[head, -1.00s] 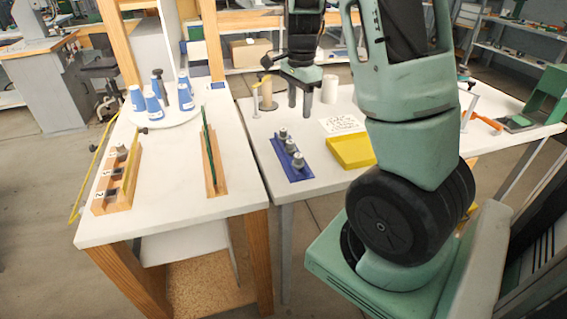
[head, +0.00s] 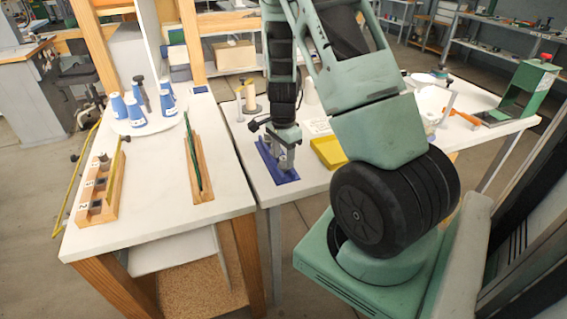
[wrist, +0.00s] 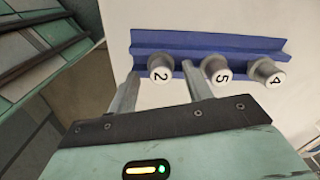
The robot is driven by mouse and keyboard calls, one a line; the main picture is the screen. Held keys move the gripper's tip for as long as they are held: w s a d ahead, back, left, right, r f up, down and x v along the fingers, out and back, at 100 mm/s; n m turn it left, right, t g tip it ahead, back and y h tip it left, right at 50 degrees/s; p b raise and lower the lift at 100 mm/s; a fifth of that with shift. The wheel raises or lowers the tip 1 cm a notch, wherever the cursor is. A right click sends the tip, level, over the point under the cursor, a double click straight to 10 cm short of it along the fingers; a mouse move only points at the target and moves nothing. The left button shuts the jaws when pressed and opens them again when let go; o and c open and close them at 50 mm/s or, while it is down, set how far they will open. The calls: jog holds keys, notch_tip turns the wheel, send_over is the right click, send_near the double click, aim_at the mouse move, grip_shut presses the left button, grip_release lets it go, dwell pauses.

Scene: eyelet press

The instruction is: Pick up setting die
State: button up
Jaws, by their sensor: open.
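Three grey setting dies with white numbered tops stand in a row on a blue rack (wrist: 215,42) in the wrist view: die 2 (wrist: 160,70), die 5 (wrist: 216,68) and die 4 (wrist: 268,72). My gripper (wrist: 160,72) is open, with one finger on each side of die 2. The right finger is in the gap between die 2 and die 5. I cannot tell whether the fingers touch die 2. In the head view my gripper (head: 278,152) is down at the blue rack (head: 286,178) and largely hides the dies.
A yellow tray (head: 328,152) lies just right of the rack. A wooden block with numbered slots (head: 100,190), a slotted wooden stand (head: 201,178) and several blue cones (head: 134,108) occupy the left table. A green press (head: 530,85) stands far right.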

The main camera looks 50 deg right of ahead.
jog(key=shift+f, duration=0.7)
grip_shut()
